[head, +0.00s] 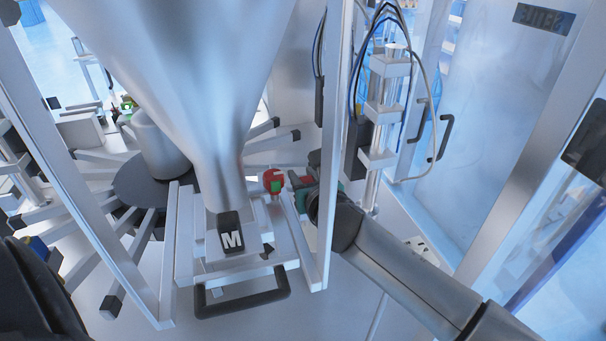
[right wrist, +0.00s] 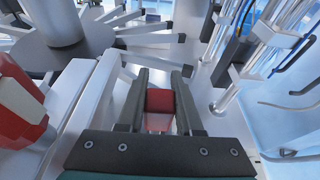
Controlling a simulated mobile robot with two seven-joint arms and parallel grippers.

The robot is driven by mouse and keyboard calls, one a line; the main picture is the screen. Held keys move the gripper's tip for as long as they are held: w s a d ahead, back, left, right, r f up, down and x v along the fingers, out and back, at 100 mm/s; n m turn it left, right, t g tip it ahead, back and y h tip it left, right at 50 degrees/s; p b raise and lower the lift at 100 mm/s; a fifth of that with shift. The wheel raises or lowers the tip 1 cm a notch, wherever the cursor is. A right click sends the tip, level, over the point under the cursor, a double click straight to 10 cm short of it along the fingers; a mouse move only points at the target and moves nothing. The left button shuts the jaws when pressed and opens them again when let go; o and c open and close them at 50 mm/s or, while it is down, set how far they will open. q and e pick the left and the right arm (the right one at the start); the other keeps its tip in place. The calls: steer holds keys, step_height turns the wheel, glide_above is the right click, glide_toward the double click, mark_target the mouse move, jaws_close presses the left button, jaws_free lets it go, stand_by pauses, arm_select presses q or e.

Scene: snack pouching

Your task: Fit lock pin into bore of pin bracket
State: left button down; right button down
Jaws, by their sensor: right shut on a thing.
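My right gripper (head: 298,186) comes in from the right beside the frame under the hopper. In the right wrist view its two dark fingers (right wrist: 157,100) are shut on a red piece (right wrist: 160,101), which I take to be the lock pin; its lower part looks pale. The head view shows a red round part with a green patch (head: 272,181) just left of the gripper. I cannot tell whether it belongs to the pin or the bracket. The pin bracket and its bore are not clearly seen. My left gripper is not in view.
A metal hopper (head: 190,80) stands over a block with an M label (head: 231,238) and a dark handle (head: 240,303). Frame posts (head: 335,130) stand close to my right gripper. A round dark plate (head: 150,185) with radiating bars lies left. A red-and-white part (right wrist: 18,108) is near the wrist.

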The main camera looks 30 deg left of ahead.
steer(key=shift+f+b, duration=0.45)
steer(key=shift+f, duration=0.35)
steer(key=c, duration=0.5)
jaws_free()
steer(key=shift+d, duration=0.1)
